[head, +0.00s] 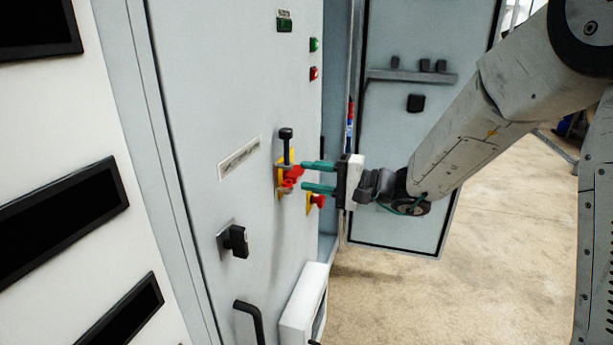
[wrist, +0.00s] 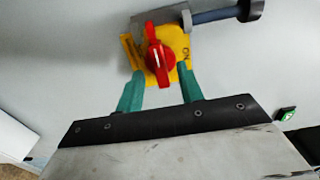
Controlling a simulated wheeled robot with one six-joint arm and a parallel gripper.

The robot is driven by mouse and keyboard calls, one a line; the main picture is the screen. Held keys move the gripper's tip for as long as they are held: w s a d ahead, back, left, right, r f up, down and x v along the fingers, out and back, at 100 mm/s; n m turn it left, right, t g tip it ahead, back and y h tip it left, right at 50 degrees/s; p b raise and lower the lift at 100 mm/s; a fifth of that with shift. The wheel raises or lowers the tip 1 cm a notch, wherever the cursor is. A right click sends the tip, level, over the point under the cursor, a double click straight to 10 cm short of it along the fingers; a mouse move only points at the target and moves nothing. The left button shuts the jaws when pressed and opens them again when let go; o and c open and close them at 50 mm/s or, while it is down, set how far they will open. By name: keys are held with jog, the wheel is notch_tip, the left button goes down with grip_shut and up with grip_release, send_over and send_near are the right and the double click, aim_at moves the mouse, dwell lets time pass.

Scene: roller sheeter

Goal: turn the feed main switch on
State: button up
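A red rotary switch (head: 291,177) sits on a yellow plate on the grey cabinet door. In the wrist view the red handle (wrist: 159,57) stands nearly upright with a white line on it, and "ON" is printed at the plate's right edge. A grey bracket with a black-knobbed pin (head: 286,145) is at the switch; the pin also shows in the wrist view (wrist: 225,14). My gripper (head: 304,177) is open, its teal fingers (wrist: 160,78) on either side of the handle's lower end. I cannot tell whether they touch it. No label naming the feed switch is readable.
A second red-and-yellow switch (head: 316,201) is just below right. A black knob (head: 236,241), a black handle (head: 250,318) and a white box (head: 303,305) are lower on the cabinet. Green (head: 314,45) and red (head: 314,73) buttons are above. An open door (head: 400,150) stands behind my gripper.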

jog(key=shift+x, duration=0.85)
grip_shut()
